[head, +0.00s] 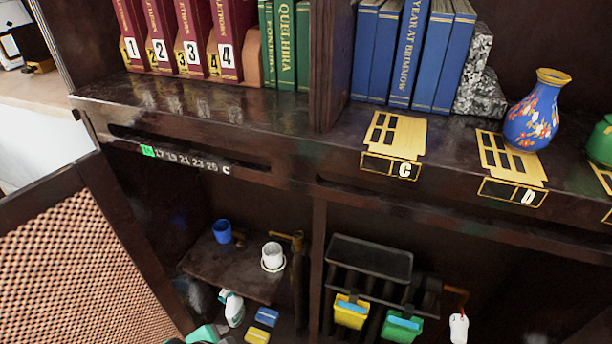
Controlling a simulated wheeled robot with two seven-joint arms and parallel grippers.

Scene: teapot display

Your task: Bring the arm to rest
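Neither of my grippers shows in the head view, and no part of an arm can be made out for sure. The view looks down on a dark wooden cabinet (250,130) with a shelf on top and open compartments below. A blue vase with flowers (530,110) stands upright at the right of the shelf, partly over the yellow plate marked D (510,158). A green rounded pot (600,143) is cut off by the right edge. The yellow plate marked C (395,136) has nothing standing on it.
Maroon numbered books (180,40), green books (285,45) and blue books (410,50) stand along the back. A lattice door (85,270) hangs open at lower left. Below are a blue cup (222,231), a white cup (273,256) and a dark rack (370,258).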

